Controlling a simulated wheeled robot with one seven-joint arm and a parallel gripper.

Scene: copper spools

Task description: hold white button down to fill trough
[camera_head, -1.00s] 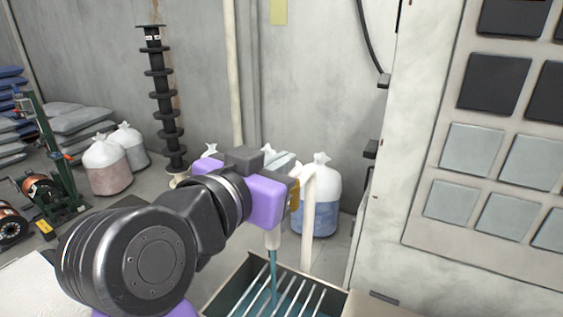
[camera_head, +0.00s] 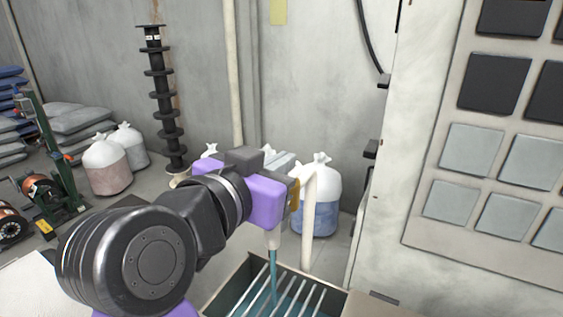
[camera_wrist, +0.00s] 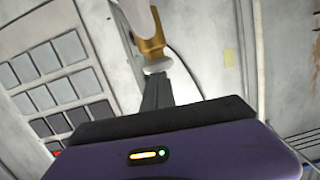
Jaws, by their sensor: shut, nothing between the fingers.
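In the wrist view my gripper (camera_wrist: 157,80) is shut, with its dark fingers together. Their tips are right at the white button (camera_wrist: 158,67), apparently touching it. The button sits at the end of a gold collar (camera_wrist: 151,45) on a white pipe. In the head view my purple wrist hides the button, and a bit of the gold collar (camera_head: 294,194) shows. A blue-green stream of water (camera_head: 273,268) runs from the spout into the trough (camera_head: 231,283). Thin bars cross the trough's top, and blue-green water shows between them. The water depth is hard to tell.
A white upright pipe (camera_head: 308,235) stands behind the trough. A pale wall with a panel of square tiles (camera_head: 471,149) is at the right. White tied sacks (camera_head: 320,185) and a black ribbed column (camera_head: 162,95) stand by the back wall. Copper spools (camera_head: 42,187) are at far left.

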